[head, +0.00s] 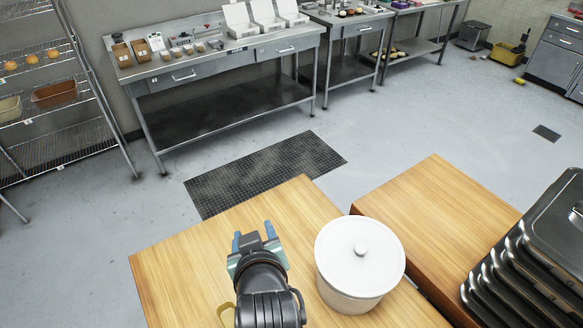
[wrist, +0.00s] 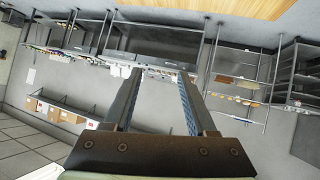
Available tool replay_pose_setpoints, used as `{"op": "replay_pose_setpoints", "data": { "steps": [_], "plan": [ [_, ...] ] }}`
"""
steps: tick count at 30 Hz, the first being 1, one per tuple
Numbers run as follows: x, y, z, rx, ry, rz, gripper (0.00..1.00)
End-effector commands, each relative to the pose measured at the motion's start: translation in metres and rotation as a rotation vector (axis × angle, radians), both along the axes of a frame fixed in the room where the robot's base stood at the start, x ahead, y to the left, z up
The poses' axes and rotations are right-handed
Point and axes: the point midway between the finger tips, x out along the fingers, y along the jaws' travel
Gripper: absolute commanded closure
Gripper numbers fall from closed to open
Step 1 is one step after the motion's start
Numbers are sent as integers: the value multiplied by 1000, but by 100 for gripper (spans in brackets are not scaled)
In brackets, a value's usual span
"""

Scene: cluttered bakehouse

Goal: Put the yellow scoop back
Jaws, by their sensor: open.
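My gripper (head: 253,237) is open and empty above the near wooden table (head: 180,262), with its blue-padded fingers pointing away. In the wrist view my gripper (wrist: 158,78) shows two spread fingers with nothing between them. The lid is on.
A second wooden table (head: 435,205) bears a stack of dark metal trays (head: 515,270) at right. Wire shelves (head: 65,115) stand at far left. Steel benches (head: 215,70) line the back wall. The table's left part is clear.

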Motion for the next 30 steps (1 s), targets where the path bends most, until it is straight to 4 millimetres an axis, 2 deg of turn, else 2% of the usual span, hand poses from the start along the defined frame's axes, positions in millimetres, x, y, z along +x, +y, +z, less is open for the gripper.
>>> {"op": "replay_pose_setpoints", "data": {
  "steps": [1,2,3,5,6,7,9,12,15,18,21,30],
  "plan": [
    [20,-6,55,29,-135,-35,43],
    [28,-10,85,48,-209,-55,43],
    [35,-16,125,71,-308,-79,43],
    [40,-24,186,109,-457,-110,43],
    [38,-30,227,136,-558,-130,43],
    [35,-35,257,156,-634,-143,43],
    [20,-45,325,202,-807,-165,43],
    [-14,-58,404,262,-1029,-184,43],
    [-50,-66,459,307,-1199,-187,43],
    [-76,-71,490,336,-1308,-185,43],
    [-89,-73,503,349,-1356,-183,43],
    [-91,-73,504,350,-1362,-183,43]
  ]
}}
